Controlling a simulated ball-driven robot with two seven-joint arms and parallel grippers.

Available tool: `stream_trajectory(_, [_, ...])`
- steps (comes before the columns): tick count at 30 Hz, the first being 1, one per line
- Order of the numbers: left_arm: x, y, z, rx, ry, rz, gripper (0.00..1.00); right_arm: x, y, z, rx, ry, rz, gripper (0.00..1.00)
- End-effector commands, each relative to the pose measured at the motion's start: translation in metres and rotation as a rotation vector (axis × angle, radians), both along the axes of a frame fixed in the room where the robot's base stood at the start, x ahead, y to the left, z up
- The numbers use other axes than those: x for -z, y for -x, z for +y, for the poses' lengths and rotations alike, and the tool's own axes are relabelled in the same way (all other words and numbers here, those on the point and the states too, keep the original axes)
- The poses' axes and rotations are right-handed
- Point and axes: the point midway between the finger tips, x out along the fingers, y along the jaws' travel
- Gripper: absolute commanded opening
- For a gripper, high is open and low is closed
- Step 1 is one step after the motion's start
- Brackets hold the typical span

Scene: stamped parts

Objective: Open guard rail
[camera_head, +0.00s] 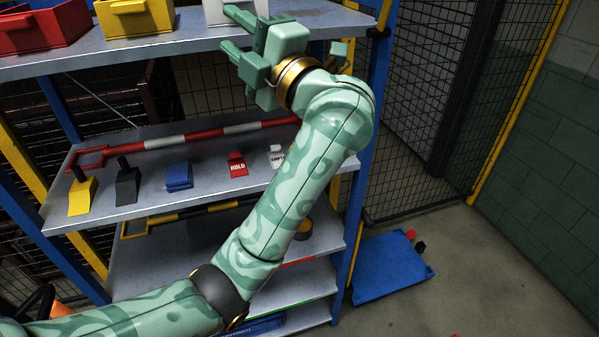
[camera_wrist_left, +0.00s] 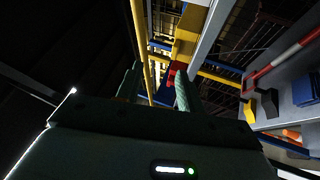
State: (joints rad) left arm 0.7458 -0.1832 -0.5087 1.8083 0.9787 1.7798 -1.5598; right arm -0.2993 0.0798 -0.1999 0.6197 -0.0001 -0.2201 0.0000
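A red and white striped guard rail (camera_head: 200,136) runs along the middle shelf, with a red loop handle (camera_head: 91,157) at its left end. It also shows at the right of the left wrist view (camera_wrist_left: 283,62). A second rail, yellow and black (camera_head: 192,211), runs along the shelf below, partly hidden behind my left arm. My left gripper (camera_head: 228,29) is up by the top shelf, above and apart from both rails, with its fingers pointing left. Its two fingers are apart with nothing between them, also in the left wrist view (camera_wrist_left: 156,88). My right gripper is out of view.
Red (camera_head: 40,32), yellow (camera_head: 135,18) and white bins stand on the top shelf (camera_head: 100,52). The middle shelf holds yellow and black wedges, blue pads (camera_head: 178,177) and small signs. A blue platform (camera_head: 390,268) lies on the floor at right. Wire mesh stands behind.

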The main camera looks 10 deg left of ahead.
Motion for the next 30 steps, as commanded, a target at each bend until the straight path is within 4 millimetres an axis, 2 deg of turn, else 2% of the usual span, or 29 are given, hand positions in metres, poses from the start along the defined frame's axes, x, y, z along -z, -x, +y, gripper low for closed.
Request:
stream_trajectory(1, [0.019, -0.005, 0.001, -0.022, -0.042, 0.015, 0.38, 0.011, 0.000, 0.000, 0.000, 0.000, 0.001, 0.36])
stream_trajectory(12, [0.102, -0.034, -0.007, -0.090, -0.350, 0.092, 0.38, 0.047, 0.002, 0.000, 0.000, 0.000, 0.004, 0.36])
stream_trajectory(17, [0.133, -0.044, -0.013, -0.084, -0.452, 0.128, 0.38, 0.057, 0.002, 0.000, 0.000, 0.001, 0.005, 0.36])
stream_trajectory(27, [0.214, -0.067, -0.029, -0.029, -0.671, 0.231, 0.38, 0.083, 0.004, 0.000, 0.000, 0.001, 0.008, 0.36])
stream_trajectory(30, [0.233, -0.072, -0.033, -0.010, -0.717, 0.256, 0.38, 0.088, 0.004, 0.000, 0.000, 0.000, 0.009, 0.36])
